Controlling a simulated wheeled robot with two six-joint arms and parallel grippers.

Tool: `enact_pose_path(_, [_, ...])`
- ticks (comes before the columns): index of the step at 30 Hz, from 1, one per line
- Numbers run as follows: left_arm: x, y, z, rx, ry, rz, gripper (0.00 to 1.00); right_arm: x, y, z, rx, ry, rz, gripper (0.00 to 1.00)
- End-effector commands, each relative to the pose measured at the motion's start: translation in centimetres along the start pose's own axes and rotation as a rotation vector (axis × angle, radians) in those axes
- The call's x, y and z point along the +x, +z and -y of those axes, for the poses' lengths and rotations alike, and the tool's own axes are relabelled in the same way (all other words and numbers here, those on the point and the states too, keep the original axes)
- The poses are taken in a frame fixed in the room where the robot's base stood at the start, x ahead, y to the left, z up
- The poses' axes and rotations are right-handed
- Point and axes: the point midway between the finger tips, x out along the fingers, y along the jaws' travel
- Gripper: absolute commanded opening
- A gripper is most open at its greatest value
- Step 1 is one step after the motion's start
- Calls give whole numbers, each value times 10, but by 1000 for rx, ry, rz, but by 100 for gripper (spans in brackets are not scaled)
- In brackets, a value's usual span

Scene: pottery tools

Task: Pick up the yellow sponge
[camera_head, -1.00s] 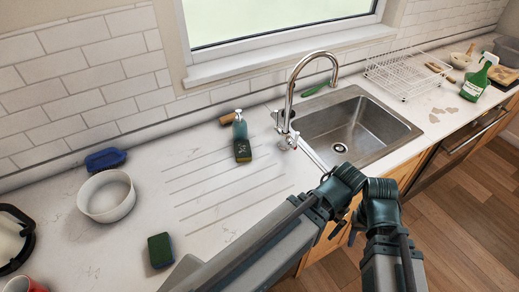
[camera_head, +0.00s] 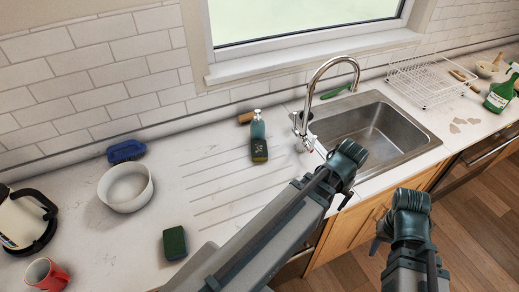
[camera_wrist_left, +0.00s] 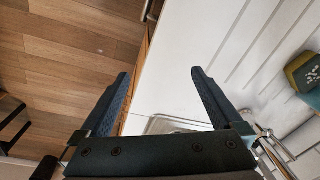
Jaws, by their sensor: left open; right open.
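A block-shaped sponge (camera_head: 175,243) with a dark green top and a thin yellowish edge lies on the counter at the lower left in the head view. A dark green and yellow item (camera_head: 259,150) stands at the soap bottle; I cannot tell if it is a sponge or part of the bottle. My left gripper (camera_head: 346,194) is by the counter's front edge near the sink, right of the sponge and apart from it. In the left wrist view its fingers (camera_wrist_left: 160,72) are spread and empty. My right gripper (camera_head: 378,246) is open over the floor side, its fingers small and partly hidden.
A white bowl (camera_head: 125,188), blue brush (camera_head: 126,151), red mug (camera_head: 46,273) and black-handled jug (camera_head: 25,222) are near the sponge. The soap bottle (camera_head: 257,126) stands left of the faucet (camera_head: 312,95) and sink (camera_head: 378,138). Bare counter lies between bowl and sponge.

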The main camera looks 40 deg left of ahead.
Motion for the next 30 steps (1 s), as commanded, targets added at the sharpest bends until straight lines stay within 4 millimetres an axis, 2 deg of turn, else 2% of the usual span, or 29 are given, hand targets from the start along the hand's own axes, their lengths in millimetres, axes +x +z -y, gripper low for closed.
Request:
enact_pose_path(5, [-10, -34, 75, -203, -3, -48, 100, -17, 1, -2, 1, 0, 0, 50])
enact_pose_path(9, [-16, -54, 158, -408, -13, -102, 100, -30, 2, -3, 2, 0, 0, 50])
enact_pose_path(12, [-20, -59, 214, -537, -24, -138, 100, -37, 2, -4, 2, -1, 0, 50])
enact_pose_path(15, [-24, -58, 260, -640, -34, -168, 100, -42, 2, -4, 3, -1, 0, 50])
enact_pose_path(18, [-26, -54, 294, -712, -43, -189, 100, -46, 3, -4, 3, -1, 0, 50])
enact_pose_path(22, [-27, -50, 316, -762, -50, -204, 100, -47, 3, -4, 3, -1, 0, 50])
enact_pose_path(30, [-23, -50, 321, -773, -52, -208, 100, -44, 3, -4, 3, -1, 0, 50])
